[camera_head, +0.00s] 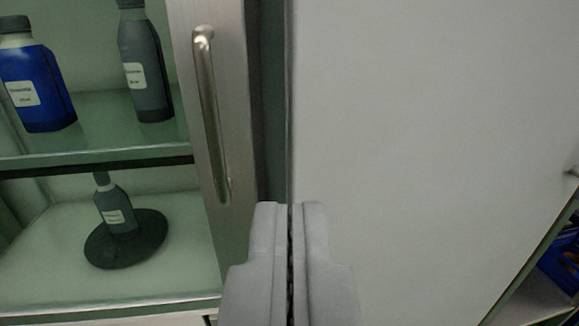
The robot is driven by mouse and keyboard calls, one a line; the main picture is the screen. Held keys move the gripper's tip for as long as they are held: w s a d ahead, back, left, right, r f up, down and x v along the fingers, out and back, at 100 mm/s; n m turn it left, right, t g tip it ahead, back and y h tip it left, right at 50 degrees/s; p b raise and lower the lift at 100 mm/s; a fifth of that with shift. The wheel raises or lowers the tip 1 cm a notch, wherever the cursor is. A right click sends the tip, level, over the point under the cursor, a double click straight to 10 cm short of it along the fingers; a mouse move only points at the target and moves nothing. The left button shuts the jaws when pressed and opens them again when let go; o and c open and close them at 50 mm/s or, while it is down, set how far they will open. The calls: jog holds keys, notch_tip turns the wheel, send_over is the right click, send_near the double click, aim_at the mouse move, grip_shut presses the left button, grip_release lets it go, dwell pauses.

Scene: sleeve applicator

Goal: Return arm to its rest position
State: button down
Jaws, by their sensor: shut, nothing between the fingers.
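My gripper (289,207) is at the lower middle of the camera view. Its two grey fingers are pressed together with nothing between them. The fingertips are in front of the right edge of a cabinet frame and a pale wall or panel, a little below and right of a metal door handle (207,115). I cannot tell how far the fingers are from these surfaces. The rest of my arm is not visible.
The cabinet at left holds a blue bottle (42,80) and a grey bottle (146,65) on its upper shelf (100,155). Below, a small grey bottle (115,210) stands on a dark round disc (100,250). A pale panel (430,130) fills the right; shelving shows at lower right.

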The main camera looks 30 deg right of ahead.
jog(key=s+a+r+n+y, duration=0.1)
jog(key=s+a+r, duration=0.3)
jog(key=a, duration=0.5)
jog(key=s+a+r+t+y, duration=0.1)
jog(key=s+a+r, duration=0.1)
jog(key=s+a, duration=0.65)
jog(key=s+a+r+n+y, duration=0.1)
jog(key=s+a+r, duration=0.25)
jog(key=a, duration=0.75)
jog(key=s+a+f+n+y, duration=0.1)
jog(key=s+a+f, duration=0.1)
jog(key=s+a, duration=0.4)
jog(key=s+a+f+n+y, duration=0.1)
jog(key=s+a, duration=0.5)
jog(key=s, duration=0.6)
jog(key=s+a+f+n+y, duration=0.1)
jog(key=s+a+f+y, duration=0.1)
jog(key=s+a+f, duration=0.3)
jog(key=s+a, duration=0.2)
jog(key=s, duration=0.2)
jog(key=shift+f+y, duration=0.25)
jog(key=shift+y, duration=0.15)
jog(key=shift+w, duration=0.1)
